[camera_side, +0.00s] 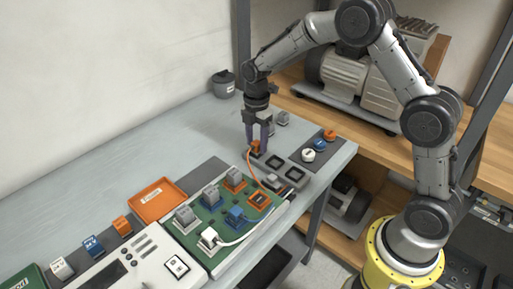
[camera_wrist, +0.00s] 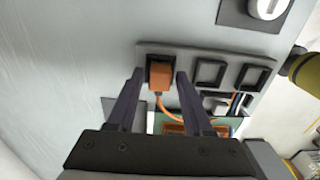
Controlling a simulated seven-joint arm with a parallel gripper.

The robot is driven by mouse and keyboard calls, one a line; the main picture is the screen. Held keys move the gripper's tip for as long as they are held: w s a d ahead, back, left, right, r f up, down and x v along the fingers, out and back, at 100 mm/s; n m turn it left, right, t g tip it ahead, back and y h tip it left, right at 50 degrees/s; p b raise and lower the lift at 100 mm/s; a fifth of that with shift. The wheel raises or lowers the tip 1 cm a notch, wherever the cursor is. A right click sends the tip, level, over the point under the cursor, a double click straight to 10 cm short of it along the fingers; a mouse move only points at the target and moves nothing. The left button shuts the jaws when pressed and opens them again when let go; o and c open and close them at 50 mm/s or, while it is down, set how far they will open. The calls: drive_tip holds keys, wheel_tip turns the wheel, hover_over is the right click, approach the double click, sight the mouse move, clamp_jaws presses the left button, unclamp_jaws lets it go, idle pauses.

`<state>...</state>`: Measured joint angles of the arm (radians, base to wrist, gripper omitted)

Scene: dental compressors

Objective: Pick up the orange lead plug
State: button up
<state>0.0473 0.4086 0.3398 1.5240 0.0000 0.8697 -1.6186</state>
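The orange lead plug (camera_wrist: 160,77) sits in the left one of three square sockets in a grey holder (camera_wrist: 193,55). It also shows in the side view (camera_side: 255,147), partly behind a finger. Its orange cable (camera_side: 252,170) runs to the green board (camera_side: 205,247). My gripper (camera_side: 257,149) points down over the holder. In the wrist view my gripper (camera_wrist: 160,73) is open, one dark finger on each side of the plug. Small gaps show between fingers and plug, so I see no grip on it.
The holder's other two sockets are empty. White, blue and orange round knobs (camera_side: 320,145) stand to the right. An orange tray (camera_side: 158,201) and a white console (camera_side: 128,268) lie left. The back left of the table is clear.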

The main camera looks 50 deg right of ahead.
clamp_jaws()
drive_tip(key=shift+r, duration=0.1)
drive_tip(key=shift+r, duration=0.55)
drive_tip(key=s+r, duration=1.1)
drive_tip(key=s, duration=0.3)
drive_tip(key=shift+a+r, duration=0.35)
drive_tip(key=shift+r, duration=0.05)
